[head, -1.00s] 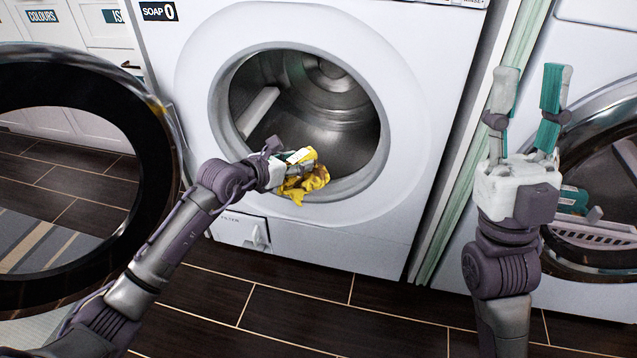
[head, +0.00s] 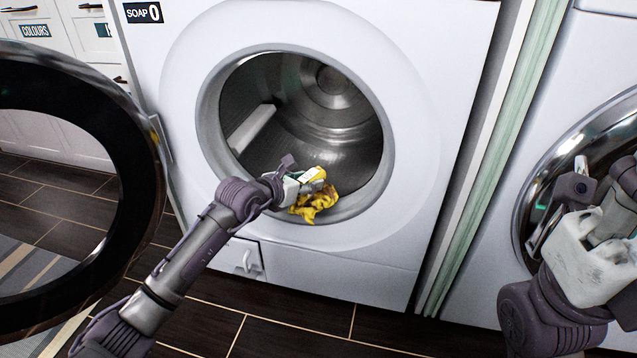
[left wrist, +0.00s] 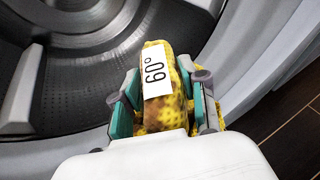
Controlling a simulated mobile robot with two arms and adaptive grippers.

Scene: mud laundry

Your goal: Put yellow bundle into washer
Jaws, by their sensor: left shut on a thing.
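The yellow bundle (head: 317,202) is a crumpled yellow cloth at the lower rim of the washer opening. My left gripper (head: 305,184) is shut on it. In the left wrist view the bundle (left wrist: 155,112) has dark spots and a white tag reading 60°, between the teal pads of my left gripper (left wrist: 160,105). The washer (head: 410,150) is white, with its round opening uncovered and an empty-looking metal drum (head: 300,110) inside. My right gripper is at the right edge, in front of the second machine; its fingers are foreshortened and their opening is unclear.
The open round washer door (head: 125,150) stands at the left, beside my left arm. A second machine (head: 490,215) stands at the right. White cabinets (head: 60,135) are at the back left. Dark floor tiles (head: 290,325) lie below.

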